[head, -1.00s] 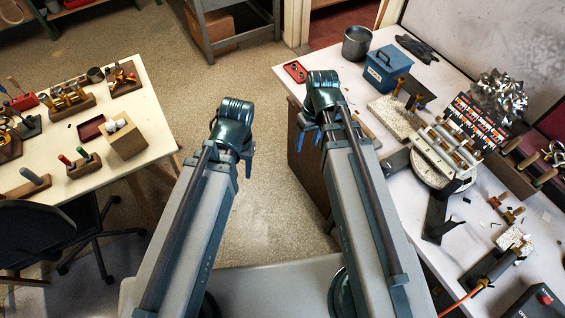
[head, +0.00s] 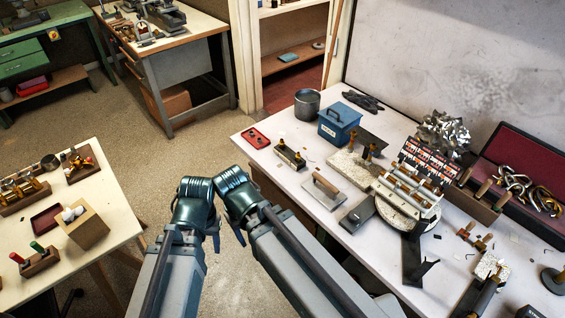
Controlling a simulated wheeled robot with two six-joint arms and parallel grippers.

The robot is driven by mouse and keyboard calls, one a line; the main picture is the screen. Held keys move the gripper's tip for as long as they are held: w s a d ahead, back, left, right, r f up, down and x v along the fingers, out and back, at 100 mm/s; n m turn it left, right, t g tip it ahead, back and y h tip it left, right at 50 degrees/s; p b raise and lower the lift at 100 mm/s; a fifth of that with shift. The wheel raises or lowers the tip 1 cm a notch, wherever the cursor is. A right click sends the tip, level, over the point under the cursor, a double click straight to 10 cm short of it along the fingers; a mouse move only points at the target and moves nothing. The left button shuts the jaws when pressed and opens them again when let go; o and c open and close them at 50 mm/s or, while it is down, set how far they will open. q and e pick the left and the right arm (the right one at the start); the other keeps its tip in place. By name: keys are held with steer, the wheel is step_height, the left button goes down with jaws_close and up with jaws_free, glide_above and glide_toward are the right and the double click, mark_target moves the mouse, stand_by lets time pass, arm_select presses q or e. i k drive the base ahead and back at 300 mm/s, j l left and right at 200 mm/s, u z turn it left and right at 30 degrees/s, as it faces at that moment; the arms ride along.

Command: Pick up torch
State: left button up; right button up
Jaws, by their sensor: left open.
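The torch is hard to make out. A dark, brass-tipped tool (head: 484,292) lies on the right bench at the lower right, by a pale speckled block (head: 491,266); I cannot tell for sure that it is the torch. My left gripper (head: 216,242) points down and away from me, open and empty, over the floor between the benches. My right gripper (head: 240,237) is close beside it, and its wrist seems to touch or overlap the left wrist. Its jaws are mostly hidden behind its own wrist. Both grippers are well away from the tool.
The white right bench (head: 290,180) holds a blue box (head: 338,124), a grey pot (head: 307,104), a red tray (head: 256,138), a wooden-handled trowel-like tool (head: 325,190) and a round fixture (head: 408,200). A cream table (head: 110,170) stands left. Floor lies between them.

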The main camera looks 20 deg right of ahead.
mark_target(480, 304)
steer(key=k+z, duration=0.1)
steer(key=z, duration=0.35)
steer(key=k+l+z, duration=0.1)
steer(key=z, duration=0.35)
steer(key=l+z, duration=0.15)
steer(key=z, duration=0.3)
steer(key=k+l+z, duration=0.1)
steer(key=z, duration=0.35)
steer(key=l+z, duration=0.25)
steer(key=z, duration=0.2)
